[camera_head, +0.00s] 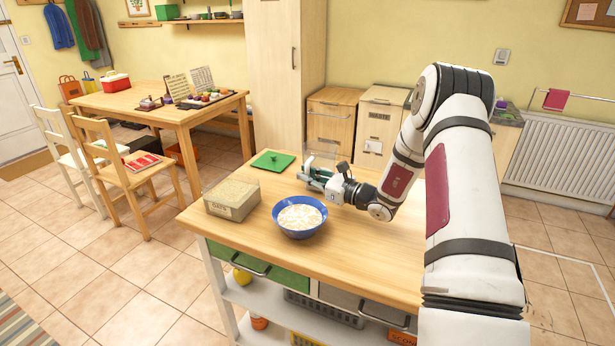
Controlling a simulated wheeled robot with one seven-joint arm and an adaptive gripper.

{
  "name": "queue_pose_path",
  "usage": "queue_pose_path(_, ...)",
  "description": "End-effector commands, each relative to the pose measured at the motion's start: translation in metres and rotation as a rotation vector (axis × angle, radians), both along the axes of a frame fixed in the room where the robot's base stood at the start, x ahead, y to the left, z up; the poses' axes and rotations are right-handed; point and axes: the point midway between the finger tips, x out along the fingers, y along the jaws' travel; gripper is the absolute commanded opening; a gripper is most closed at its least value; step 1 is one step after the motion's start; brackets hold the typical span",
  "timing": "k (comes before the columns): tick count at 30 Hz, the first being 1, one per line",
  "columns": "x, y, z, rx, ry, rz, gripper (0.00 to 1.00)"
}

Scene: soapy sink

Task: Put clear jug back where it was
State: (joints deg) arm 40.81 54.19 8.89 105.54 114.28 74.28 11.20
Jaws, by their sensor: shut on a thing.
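My gripper (309,177) is above the far part of the wooden worktop (370,250), with its fingers pointing left. It is shut on the clear jug (320,162), a faint, see-through shape at the fingers. The jug's outline is hard to make out, and I cannot tell whether its base touches the worktop. A blue bowl (299,232) with pale, foamy-looking contents stands in front of the gripper.
A beige box (231,199) stands left of the bowl. A green board with a knob (273,161) lies at the worktop's far left corner. The worktop's right front part is clear. Two wooden bins (331,122) stand behind the worktop.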

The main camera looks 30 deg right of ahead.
Motion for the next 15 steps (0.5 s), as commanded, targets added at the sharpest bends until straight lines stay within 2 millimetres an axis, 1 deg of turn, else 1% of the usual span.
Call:
queue_pose_path(3, 0.0005, -0.0003, -0.0021, -0.001, -0.003, 0.000, 0.00)
queue_pose_path(4, 0.0001, -0.0002, -0.0035, 0.000, 0.001, 0.000, 0.14)
queue_pose_path(5, 0.0000, -0.0002, -0.0030, 0.000, 0.001, 0.000, 0.21)
queue_pose_path(6, -0.0001, -0.0002, -0.0028, 0.000, 0.001, 0.000, 0.30)
queue_pose_path(7, -0.0001, -0.0002, -0.0027, 0.000, 0.001, 0.000, 0.32)
queue_pose_path(15, -0.0002, -0.0002, -0.0023, 0.000, 0.001, 0.000, 0.32)
